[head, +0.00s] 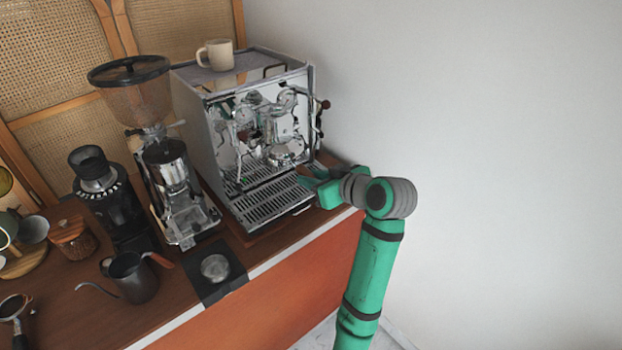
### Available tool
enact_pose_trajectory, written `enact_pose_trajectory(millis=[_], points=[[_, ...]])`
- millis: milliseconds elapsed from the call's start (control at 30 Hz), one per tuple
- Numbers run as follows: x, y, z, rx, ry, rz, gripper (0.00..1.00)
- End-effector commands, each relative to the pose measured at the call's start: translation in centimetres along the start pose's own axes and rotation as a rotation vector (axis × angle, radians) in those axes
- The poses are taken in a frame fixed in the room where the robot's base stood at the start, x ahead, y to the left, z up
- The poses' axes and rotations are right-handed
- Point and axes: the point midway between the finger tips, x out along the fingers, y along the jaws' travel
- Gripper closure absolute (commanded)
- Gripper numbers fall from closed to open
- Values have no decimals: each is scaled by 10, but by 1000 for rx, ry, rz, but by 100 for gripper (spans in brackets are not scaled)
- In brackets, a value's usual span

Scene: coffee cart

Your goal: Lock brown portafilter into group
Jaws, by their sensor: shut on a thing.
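The espresso machine (190,95) stands at the back of the counter, with its chrome group (287,148) on the front above the drip tray (262,202). My gripper (306,182) is low at the right front of the machine, beside the drip tray and below the group. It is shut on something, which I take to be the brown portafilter. The portafilter is too small and too hidden by the green fingers to make out, so its tilt and any contact with the group cannot be told.
A cup (216,55) stands on top of the machine. Left of it are a tall grinder (175,190), a black grinder (108,205), a dark kettle (132,278) and a tamping mat (213,288). Another portafilter (14,308) lies at lower left. A white wall bounds the right.

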Motion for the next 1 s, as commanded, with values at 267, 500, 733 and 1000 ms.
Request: enact_pose_trajectory(millis=[267,500,733,1000], points=[[0,8,-2,-20,2,-43,100],[0,14,-2,-45,4,-94,100],[0,15,-2,-49,6,-101,100],[0,15,-2,-48,5,-101,54]])
